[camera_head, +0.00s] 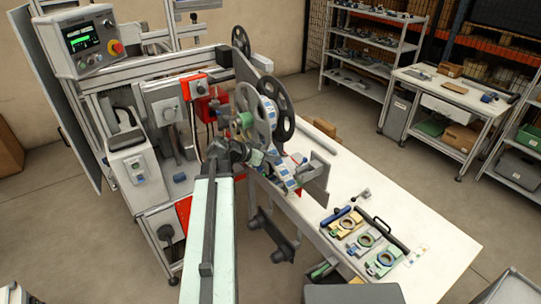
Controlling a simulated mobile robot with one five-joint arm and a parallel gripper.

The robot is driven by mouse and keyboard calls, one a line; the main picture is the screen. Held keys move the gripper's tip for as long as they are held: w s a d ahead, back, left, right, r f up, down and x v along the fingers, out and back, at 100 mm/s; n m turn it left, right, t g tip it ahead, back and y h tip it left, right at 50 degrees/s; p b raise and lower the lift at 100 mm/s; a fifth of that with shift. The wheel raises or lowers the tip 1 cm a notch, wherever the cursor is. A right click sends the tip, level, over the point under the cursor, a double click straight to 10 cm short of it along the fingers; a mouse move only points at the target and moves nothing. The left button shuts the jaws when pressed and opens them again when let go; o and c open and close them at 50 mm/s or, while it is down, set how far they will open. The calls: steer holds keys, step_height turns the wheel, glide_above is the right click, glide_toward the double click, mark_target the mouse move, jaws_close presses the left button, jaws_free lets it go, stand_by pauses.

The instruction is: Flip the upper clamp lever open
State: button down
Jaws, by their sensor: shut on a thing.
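My arm (208,240) reaches up from the bottom of the view to the tape-reel machine. My gripper (255,157) is small and dark, just below the grey reels (289,122). It is shut on a small part there, which I take to be the upper clamp lever. The lever itself is mostly hidden by my gripper and wrist, and its angle cannot be made out. A green round part (245,120) sits just above my gripper. A pale tape strip with blue marks (281,173) runs down to the right of it.
The white table (430,245) extends right, with several coloured clamp-like parts (384,261) and a black-handled bar (382,228) near its front. The control panel (88,42) and machine frame crowd the left. Shelves (375,50) stand at the back, with open floor between.

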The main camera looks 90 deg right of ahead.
steer(key=c, duration=1.3)
jaws_free()
steer(key=shift+r, duration=0.1)
steer(key=p+v, duration=0.4)
steer(key=v, duration=0.3)
steer(key=shift+w+a+r, duration=0.15)
steer(key=shift+w+r, duration=0.05)
steer(key=shift+w, duration=0.1)
